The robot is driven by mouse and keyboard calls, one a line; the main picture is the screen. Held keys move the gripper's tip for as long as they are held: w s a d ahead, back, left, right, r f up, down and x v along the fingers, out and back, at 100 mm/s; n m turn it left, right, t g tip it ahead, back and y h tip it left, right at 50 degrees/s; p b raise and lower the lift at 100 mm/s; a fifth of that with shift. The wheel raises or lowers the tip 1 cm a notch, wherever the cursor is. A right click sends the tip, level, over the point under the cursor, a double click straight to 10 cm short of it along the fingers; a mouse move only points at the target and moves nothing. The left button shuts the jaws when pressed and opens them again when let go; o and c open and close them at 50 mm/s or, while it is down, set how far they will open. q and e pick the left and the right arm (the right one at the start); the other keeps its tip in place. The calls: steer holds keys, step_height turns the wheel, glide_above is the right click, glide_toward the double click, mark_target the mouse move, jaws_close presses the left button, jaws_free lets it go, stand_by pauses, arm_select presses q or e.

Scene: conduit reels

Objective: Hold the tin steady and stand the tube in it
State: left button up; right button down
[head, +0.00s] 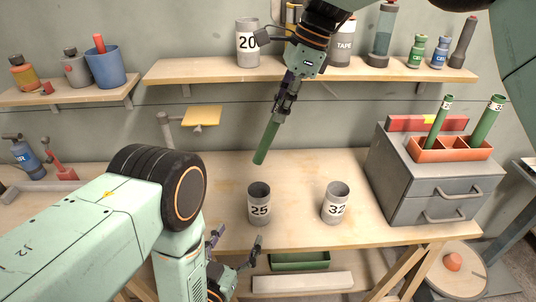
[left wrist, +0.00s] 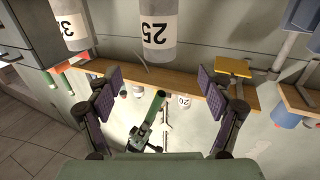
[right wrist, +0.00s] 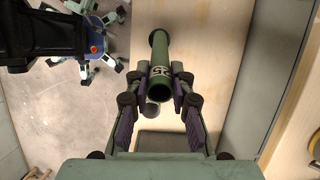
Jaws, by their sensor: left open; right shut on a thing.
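A green tube (head: 267,142) hangs tilted from my right gripper (head: 284,104), its lower end above and apart from the grey tin labelled 25 (head: 259,205). Tin 25 stands upright on the bench, open at the top. Tin 32 (head: 336,205) stands to its right. My left gripper (head: 237,240) is open and empty in front of tin 25. In the left wrist view, tin 25 (left wrist: 155,22) appears inverted beyond the spread fingers.
Tin 20 (head: 247,45) stands on the wall shelf (head: 200,70). A grey drawer unit (head: 410,185) at the right carries an orange tray (head: 420,153) with green tubes. A yellow plate (head: 201,116) on a stand is at the back left. Bench space between these is clear.

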mark_target(255, 205)
steer(key=shift+d, duration=0.1)
arm_select(q)
steer(key=x, duration=1.1)
steer(key=shift+w+d, duration=0.15)
steer(key=shift+w, duration=0.05)
arm_select(e)
steer(key=shift+f, duration=0.1)
arm_select(q)
steer(key=shift+w, duration=0.2)
steer(key=shift+c, duration=0.3)
steer(key=shift+d, duration=0.1)
steer(key=c, duration=1.2)
arm_select(e)
step_height(255, 205, down, 13)
stand_by(0.5)
